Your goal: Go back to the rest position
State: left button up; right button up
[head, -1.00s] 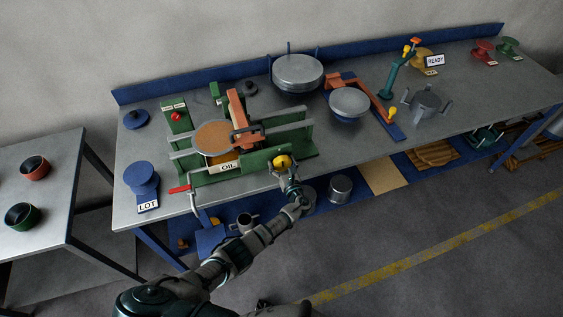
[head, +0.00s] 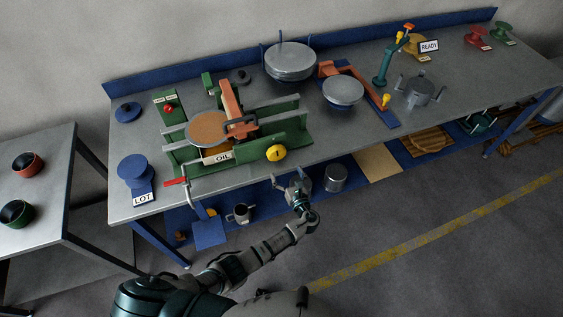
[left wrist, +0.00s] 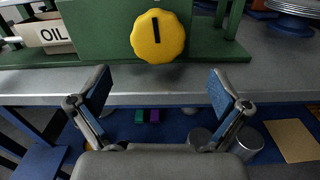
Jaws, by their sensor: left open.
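My left gripper (head: 293,183) is open and empty in front of the workbench's front edge, a little below the yellow knob. In the left wrist view its two fingers (left wrist: 158,95) stand wide apart with nothing between them. The yellow knob (head: 276,153) sits on the front of the green fixture (head: 290,125); it also shows in the left wrist view (left wrist: 157,36), beyond the fingertips and apart from them. My left arm comes in from the bottom of the head view. My right gripper does not show in either view.
The grey workbench (head: 240,185) carries round pans, an orange frame (head: 362,83) and a teal post (head: 385,62). Its blue lower shelf holds a mug (head: 241,213) and a metal pot (head: 336,178). A side table (head: 50,150) stands left. The floor in front is clear.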

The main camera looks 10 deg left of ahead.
pick_arm(q)
jog(key=shift+s+d, duration=0.45)
jog(key=shift+s, duration=0.1)
jog(key=s+a+f+n+g+h+b, duration=0.1)
jog(key=s+a+f+n+g+h, duration=0.15)
jog(key=s+f, duration=0.65)
jog(key=s+a+f+n+g+h+b, duration=0.1)
jog(key=s+a+f+n+g+h, duration=0.2)
jog(key=f, duration=1.1)
jog(key=s+a+f+n+g+h+b, duration=0.1)
jog(key=s+a+f+n+g, duration=0.15)
jog(key=s+f, duration=0.7)
jog(key=s+a+f+n+g+h, duration=0.1)
jog(key=s+f+n+g, duration=0.1)
jog(key=s+f+n, duration=0.4)
jog(key=s+a+f+n+g+h+b, duration=0.1)
jog(key=s+f+n, duration=0.5)
jog(key=s, duration=0.9)
jog(key=s+a+f+n+g+h+b, duration=0.1)
jog(key=s+a+f+n+g+h, duration=0.1)
jog(key=s+f+n, duration=0.4)
jog(key=s+n, duration=0.1)
jog(key=s, duration=0.3)
jog(key=shift+s+a+f+n+g, duration=0.3)
jog(key=shift+s+f+g, duration=0.1)
